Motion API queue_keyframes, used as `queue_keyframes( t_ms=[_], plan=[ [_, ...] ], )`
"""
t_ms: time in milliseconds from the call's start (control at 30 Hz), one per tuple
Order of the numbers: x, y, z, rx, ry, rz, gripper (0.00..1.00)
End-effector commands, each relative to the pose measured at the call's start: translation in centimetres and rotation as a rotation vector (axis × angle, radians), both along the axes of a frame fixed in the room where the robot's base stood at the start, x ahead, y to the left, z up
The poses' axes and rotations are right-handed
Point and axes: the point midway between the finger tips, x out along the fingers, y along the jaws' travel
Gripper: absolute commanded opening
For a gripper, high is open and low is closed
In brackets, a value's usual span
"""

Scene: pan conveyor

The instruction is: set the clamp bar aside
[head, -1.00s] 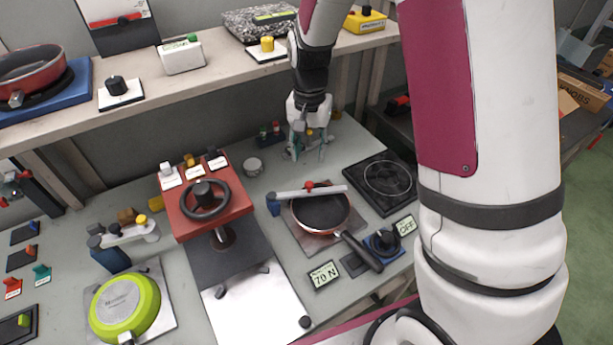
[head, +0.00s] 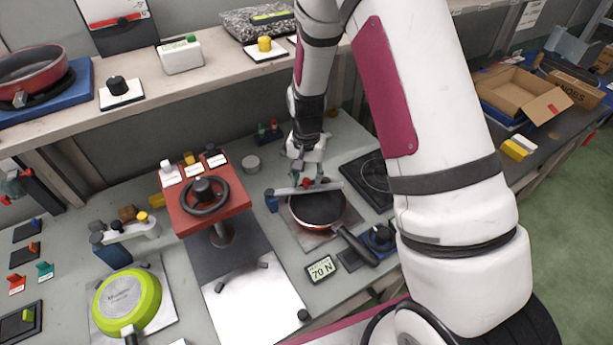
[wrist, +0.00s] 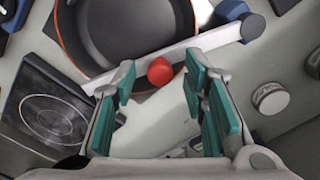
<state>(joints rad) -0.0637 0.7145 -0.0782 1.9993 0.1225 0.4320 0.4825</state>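The clamp bar (head: 290,190) is a pale bar with a red knob, lying across the far part of the rim of a dark pan (head: 318,211) with a red-orange outside. Its left end meets a blue post (head: 271,200). In the wrist view the bar (wrist: 215,38) crosses ahead of the fingers, its red knob (wrist: 160,71) between the two fingertips or just beyond them. My gripper (head: 308,178) is over the far side of the bar. In the wrist view its green-padded fingers (wrist: 160,80) are apart, with no grip on the knob visible.
A force display reading 70 N (head: 321,268) and a blue knob (head: 379,237) stand near the pan. A black hot plate (head: 370,178) lies right of my gripper. A small round tin (head: 250,164) sits behind.

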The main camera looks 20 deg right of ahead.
Motion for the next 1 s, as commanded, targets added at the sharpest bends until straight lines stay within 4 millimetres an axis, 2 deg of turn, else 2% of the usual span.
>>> queue_keyframes(
  t_ms=[33,167,200,567,1000],
  plan=[
    [0.0,0.0,0.0,0.0,0.0,0.0,0.33],
    [0.0,0.0,0.0,0.0,0.0,0.0,0.03],
    [0.0,0.0,0.0,0.0,0.0,0.0,0.0],
    [0.4,0.0,0.0,0.001,-0.001,0.028,0.0],
    [3.2,-0.1,-0.1,0.001,-0.002,0.293,0.0]
  ],
)
